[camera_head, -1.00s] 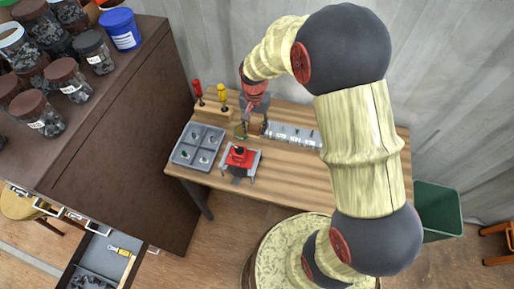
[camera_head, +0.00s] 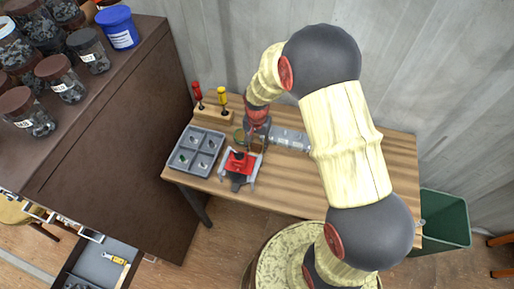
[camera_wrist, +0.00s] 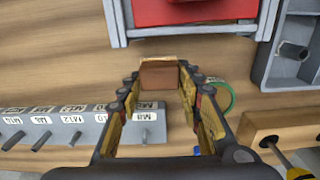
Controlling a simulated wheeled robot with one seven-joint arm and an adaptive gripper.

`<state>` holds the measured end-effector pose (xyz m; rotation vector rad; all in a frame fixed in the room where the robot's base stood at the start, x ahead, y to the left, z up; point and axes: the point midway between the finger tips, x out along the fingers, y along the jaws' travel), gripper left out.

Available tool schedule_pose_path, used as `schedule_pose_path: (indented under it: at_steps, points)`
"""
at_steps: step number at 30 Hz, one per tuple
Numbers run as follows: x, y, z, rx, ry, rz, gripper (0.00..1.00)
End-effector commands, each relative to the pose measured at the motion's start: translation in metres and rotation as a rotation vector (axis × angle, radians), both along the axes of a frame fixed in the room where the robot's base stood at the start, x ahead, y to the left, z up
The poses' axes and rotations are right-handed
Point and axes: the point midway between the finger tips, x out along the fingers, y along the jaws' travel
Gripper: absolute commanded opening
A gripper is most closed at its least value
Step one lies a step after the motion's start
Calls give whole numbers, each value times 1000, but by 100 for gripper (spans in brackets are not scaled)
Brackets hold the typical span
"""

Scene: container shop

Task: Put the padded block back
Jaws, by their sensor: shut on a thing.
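The padded block (camera_wrist: 158,74), brown with a pale tan top edge, sits between my fingertips in the wrist view. My gripper (camera_wrist: 160,84) is shut on it. In the head view my gripper (camera_head: 251,143) is low over the workbench, just behind the red vise-like fixture (camera_head: 238,163). The fixture's red body (camera_wrist: 190,10) and grey frame lie just beyond the block in the wrist view. I cannot tell whether the block touches the bench.
A grey compartment tray (camera_head: 178,168) stands left of the fixture. A labelled grey rail with pegs (camera_wrist: 85,122) is on the other side. A green ring (camera_wrist: 222,98) lies close to one finger. A wooden screwdriver stand (camera_wrist: 285,130) is behind. The bench's right part is clear.

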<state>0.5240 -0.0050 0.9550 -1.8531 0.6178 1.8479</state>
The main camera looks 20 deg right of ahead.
Motion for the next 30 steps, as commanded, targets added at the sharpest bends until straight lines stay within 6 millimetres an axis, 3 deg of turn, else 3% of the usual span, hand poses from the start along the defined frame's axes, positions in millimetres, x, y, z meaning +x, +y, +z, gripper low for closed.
schedule_pose_path:
  at_steps: [4, 15, 16, 25, 30]
  points:
    - [0, 0, -18, 0, 1, 0, 12]
    - [0, 0, -22, 0, 0, 0, 12]
    - [0, 0, -21, 0, 0, 0, 37]
    - [0, 0, -21, 0, 0, 0, 54]
    - [0, 0, -21, 0, 0, 0, 54]
